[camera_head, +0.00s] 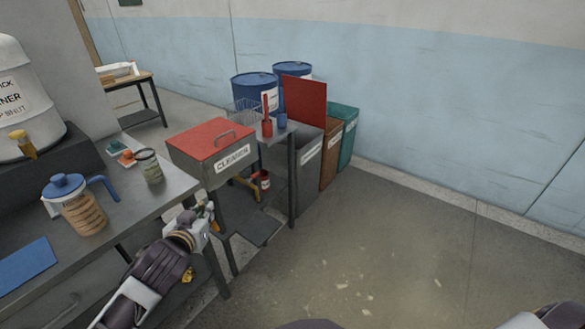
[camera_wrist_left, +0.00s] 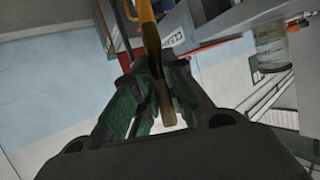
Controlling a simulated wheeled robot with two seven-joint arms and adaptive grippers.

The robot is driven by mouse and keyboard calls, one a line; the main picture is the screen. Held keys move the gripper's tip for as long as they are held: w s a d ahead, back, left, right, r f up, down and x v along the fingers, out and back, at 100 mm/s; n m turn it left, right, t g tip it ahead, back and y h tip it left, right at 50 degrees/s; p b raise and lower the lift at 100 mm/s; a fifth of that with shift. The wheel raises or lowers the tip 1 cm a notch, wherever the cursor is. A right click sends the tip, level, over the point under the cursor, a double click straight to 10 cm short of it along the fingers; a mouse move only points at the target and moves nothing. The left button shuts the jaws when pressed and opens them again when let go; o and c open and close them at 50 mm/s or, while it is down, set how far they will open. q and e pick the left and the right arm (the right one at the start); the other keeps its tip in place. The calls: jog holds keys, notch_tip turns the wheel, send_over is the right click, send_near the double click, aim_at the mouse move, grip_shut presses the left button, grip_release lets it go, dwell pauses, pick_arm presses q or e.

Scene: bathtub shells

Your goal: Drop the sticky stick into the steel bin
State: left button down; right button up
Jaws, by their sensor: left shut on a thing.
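My left gripper (camera_head: 208,218) is beside the front edge of the workbench, below the red-lidded box. It is shut on the stick (camera_wrist_left: 150,40), which shows in the left wrist view as a yellow upper part and a brownish lower end between the dark green fingers (camera_wrist_left: 155,95). In the head view the stick is small and mostly hidden by the gripper. The grey steel bin (camera_head: 308,172) stands on the floor beyond the small metal stand, with a red lid (camera_head: 305,101) raised upright. My right gripper is out of view.
The box marked CLEANER (camera_head: 212,152) and the metal stand lie between my left gripper and the bin. Brown (camera_head: 331,155) and teal (camera_head: 348,135) bins stand beside it. A jug (camera_head: 78,205) and jar (camera_head: 149,166) are on the bench (camera_head: 120,238). Floor at right is clear.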

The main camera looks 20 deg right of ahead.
pick_arm(q)
jog(key=shift+s+f, duration=0.1)
dwell(0.4)
jog(key=s+f+n+y, duration=0.3)
jog(key=s+f+y, duration=0.1)
jog(key=shift+s+f+n, duration=0.25)
jog(key=shift+n, duration=0.05)
dwell(0.3)
